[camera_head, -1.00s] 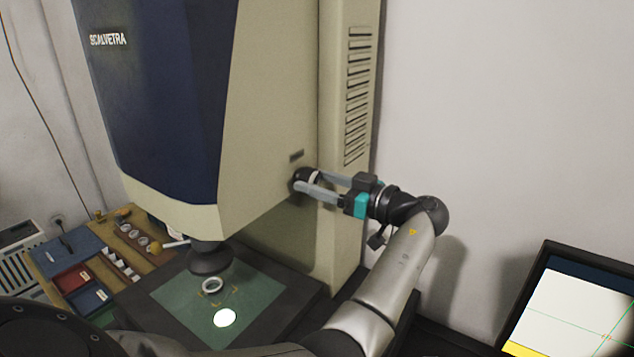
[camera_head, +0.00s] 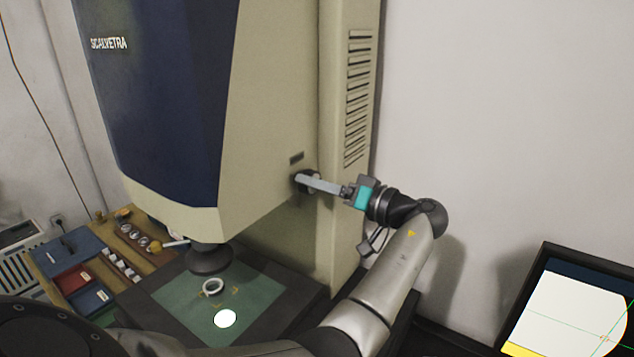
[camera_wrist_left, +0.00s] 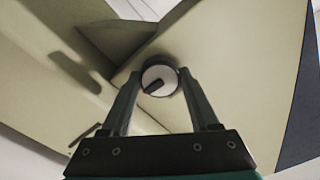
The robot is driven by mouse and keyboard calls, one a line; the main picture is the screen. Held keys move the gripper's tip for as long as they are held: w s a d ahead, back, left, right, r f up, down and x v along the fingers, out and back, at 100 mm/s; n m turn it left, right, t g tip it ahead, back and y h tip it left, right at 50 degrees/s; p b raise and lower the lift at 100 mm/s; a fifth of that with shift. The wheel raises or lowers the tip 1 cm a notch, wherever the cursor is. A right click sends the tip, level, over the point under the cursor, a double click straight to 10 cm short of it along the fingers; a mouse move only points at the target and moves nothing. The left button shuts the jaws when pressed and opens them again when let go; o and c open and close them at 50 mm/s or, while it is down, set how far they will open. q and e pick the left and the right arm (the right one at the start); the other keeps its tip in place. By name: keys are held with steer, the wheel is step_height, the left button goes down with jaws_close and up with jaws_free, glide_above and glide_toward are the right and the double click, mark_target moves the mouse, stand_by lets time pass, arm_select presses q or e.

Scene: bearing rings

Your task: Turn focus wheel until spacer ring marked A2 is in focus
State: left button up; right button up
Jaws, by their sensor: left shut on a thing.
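The focus wheel (camera_head: 309,172) sits on the right side of the tall measuring machine (camera_head: 262,110). In the left wrist view the wheel (camera_wrist_left: 159,78) has a pale face with a dark pointer, between two fingers. My left gripper (camera_head: 306,182) is shut on the wheel, its fingers seen nearly edge-on in the head view. A pale spacer ring (camera_head: 213,287) lies on the green stage (camera_head: 262,292) below the lens (camera_head: 210,260). Its marking is too small to read. The monitor (camera_head: 565,312) shows a white area with a curved right edge and thin green lines. My right gripper is out of view.
A wooden board (camera_head: 150,262) with several rings, small white pieces and red and blue trays stands left of the stage. A bright light spot (camera_head: 225,319) lies on the stage. The wall right of the machine is bare.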

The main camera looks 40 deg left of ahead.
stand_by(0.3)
arm_select(q)
steer(key=o, duration=1.4)
steer(key=shift+c, duration=0.2)
steer(key=shift+d, duration=0.1)
steer(key=w+d+b, duration=0.1)
steer(key=d+b, duration=0.3)
steer(key=d, duration=1.1)
steer(key=shift+w, duration=0.3)
